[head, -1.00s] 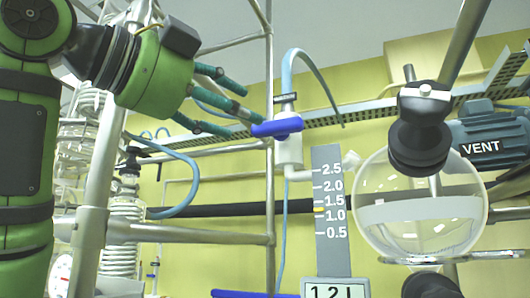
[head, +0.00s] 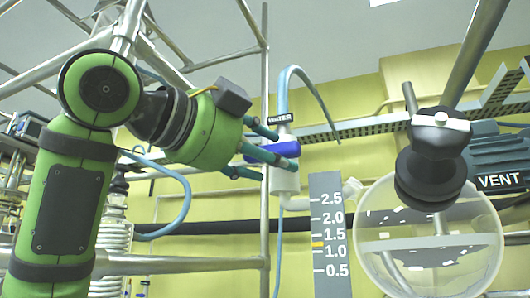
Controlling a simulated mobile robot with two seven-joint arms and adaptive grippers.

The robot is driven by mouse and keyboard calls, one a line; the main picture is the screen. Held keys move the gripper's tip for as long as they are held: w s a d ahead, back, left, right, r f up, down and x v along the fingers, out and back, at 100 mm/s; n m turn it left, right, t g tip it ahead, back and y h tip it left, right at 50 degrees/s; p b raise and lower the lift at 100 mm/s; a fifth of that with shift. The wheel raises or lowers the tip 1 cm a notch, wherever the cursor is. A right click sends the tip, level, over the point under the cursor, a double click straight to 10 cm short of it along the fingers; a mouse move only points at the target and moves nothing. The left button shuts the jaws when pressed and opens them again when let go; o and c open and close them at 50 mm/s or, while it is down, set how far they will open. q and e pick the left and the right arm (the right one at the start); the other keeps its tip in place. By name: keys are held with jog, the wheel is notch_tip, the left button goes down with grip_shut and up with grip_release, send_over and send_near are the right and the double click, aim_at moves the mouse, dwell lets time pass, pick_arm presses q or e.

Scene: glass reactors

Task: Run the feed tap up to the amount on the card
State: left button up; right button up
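The feed tap is a white valve body (head: 284,182) labelled WATER, with a blue handle (head: 257,148), right of centre-left in the head view. My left gripper (head: 279,153) is at the tap, its green fingers apart above and below the handle, which is partly hidden by them. I cannot tell whether they touch it. A grey scale (head: 327,278) marked 0.5 to 2.5 has a yellow mark between 1.0 and 1.5. The round glass vessel (head: 480,262) stands at right with a pale horizontal band inside; its liquid level is unclear. The card is out of view. My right gripper is not in view.
A black-capped fitting (head: 432,165) sits above the vessel, in front of a motor-like unit labelled VENT (head: 500,160). A metal post (head: 265,225) runs up beside the tap. A blue hose (head: 325,100) arches over the tap. Glass coils (head: 115,225) stand at left.

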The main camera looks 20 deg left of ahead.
pick_arm(q)
jog(key=shift+s+d+r, duration=0.1)
jog(key=shift+s, duration=0.2)
jog(key=c, duration=0.6)
jog(key=shift+s, duration=0.1)
jog(key=c, duration=0.5)
jog(key=n+t+b, duration=0.2)
jog(key=n+b, duration=0.2)
jog(key=n, duration=0.2)
jog(key=shift+d+b, duration=0.15)
jog(key=shift+b, duration=0.15)
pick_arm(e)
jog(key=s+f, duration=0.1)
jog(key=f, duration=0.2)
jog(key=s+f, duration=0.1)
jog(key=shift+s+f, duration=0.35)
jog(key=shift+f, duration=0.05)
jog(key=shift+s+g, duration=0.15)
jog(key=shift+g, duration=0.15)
pick_arm(q)
jog(key=o, duration=1.1)
jog(key=shift+w, duration=0.3)
